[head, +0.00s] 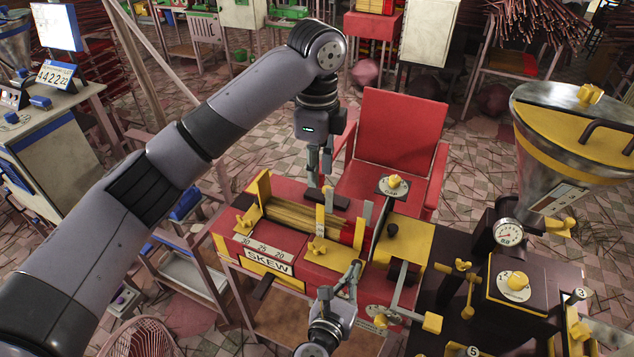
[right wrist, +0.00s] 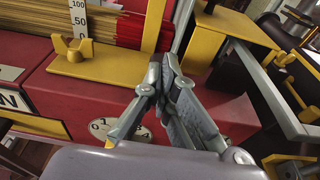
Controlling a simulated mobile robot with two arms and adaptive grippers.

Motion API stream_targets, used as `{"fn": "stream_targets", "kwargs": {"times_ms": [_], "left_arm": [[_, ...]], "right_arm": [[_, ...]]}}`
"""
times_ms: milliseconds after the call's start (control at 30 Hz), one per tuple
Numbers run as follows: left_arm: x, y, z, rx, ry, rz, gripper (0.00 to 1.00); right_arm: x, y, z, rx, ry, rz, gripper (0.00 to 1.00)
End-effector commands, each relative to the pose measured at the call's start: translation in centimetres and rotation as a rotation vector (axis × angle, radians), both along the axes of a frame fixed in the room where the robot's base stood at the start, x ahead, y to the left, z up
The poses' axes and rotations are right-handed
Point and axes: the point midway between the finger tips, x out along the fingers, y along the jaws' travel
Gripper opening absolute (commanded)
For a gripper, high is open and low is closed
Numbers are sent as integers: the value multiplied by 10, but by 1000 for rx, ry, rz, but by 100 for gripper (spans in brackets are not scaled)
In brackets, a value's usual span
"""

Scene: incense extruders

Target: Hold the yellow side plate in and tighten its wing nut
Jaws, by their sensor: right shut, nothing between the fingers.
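A yellow side plate (head: 329,225) stands upright against the bundle of incense sticks (head: 292,218) on the red machine. Its flat foot carries a yellow wing nut (head: 317,245). In the right wrist view the side plate (right wrist: 151,28) and the wing nut (right wrist: 75,52) show at upper left. My right gripper (head: 356,266) is shut and empty, in front of the machine and to the right of the wing nut; its fingertips (right wrist: 167,70) are apart from the nut. My left gripper (head: 320,178) points down at the machine's far side, behind the sticks; its finger gap is unclear.
Another yellow plate (head: 263,188) with a wing nut stands at the sticks' left end. A dark bar (head: 328,199) lies below my left gripper. A red chair (head: 400,135) stands behind. A grey lever (head: 402,290) and a dark machine with a hopper (head: 575,140) crowd the right.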

Motion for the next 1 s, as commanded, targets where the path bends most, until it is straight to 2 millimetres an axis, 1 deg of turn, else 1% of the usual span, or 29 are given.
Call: {"fn": "stream_targets", "kwargs": {"times_ms": [133,467,1000], "left_arm": [[0,0,5,1,1,1,26],[0,0,4,0,1,1,26],[0,0,-3,0,1,1,26]], "right_arm": [[0,0,0,0,-1,0,0],[-2,1,0,1,0,0,0],[-32,12,-1,1,1,0,0]]}}
